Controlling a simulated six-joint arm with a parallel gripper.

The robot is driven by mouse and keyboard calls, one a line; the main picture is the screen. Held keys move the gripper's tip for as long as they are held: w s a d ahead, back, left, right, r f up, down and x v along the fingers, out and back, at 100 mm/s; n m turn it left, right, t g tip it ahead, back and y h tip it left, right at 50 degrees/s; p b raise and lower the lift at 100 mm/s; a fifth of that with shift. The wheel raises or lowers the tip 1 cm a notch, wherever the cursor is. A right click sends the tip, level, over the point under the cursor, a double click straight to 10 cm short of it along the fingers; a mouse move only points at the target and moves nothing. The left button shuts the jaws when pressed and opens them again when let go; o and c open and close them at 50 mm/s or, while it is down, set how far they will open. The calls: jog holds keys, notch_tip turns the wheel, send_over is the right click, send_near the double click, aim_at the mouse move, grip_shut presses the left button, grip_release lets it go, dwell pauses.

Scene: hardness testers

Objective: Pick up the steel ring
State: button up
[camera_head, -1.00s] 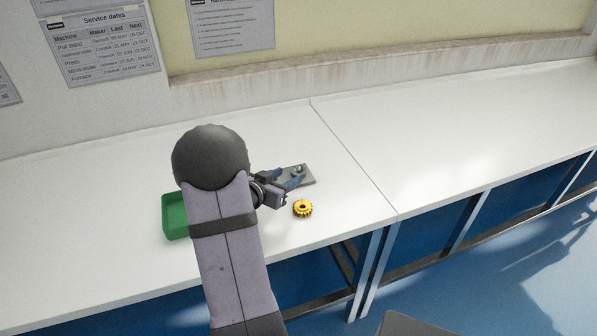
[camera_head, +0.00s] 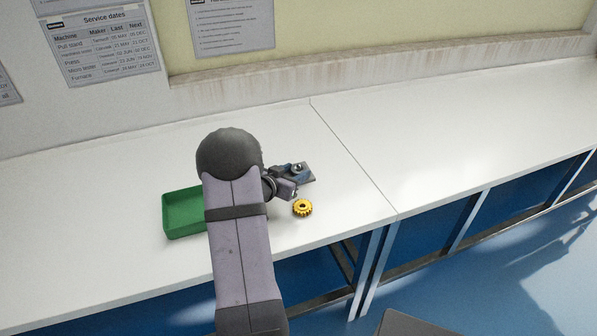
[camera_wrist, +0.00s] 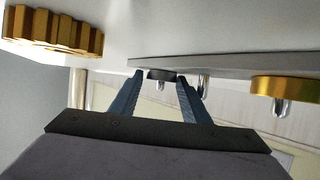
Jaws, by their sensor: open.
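The steel ring (camera_wrist: 161,74) shows in the wrist view as a small dark grey ring around a peg on a grey plate (camera_wrist: 235,62). My gripper (camera_wrist: 160,80) is open, and its two blue fingers reach towards the ring, with one tip on either side of it. I cannot tell whether they touch it. In the head view my gripper (camera_head: 300,176) is over the plate (camera_head: 311,178), and a small steel-coloured piece (camera_head: 298,167) shows just beyond the fingers. The left part of the plate is hidden by my arm.
A green tray (camera_head: 183,236) stands left. The bench's right side is clear.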

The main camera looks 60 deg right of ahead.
jog(key=c, duration=0.8)
jog(key=shift+c, duration=0.2)
jog(key=shift+r, duration=0.1)
notch_tip(320, 180, up, 10)
jog(key=p, duration=0.1)
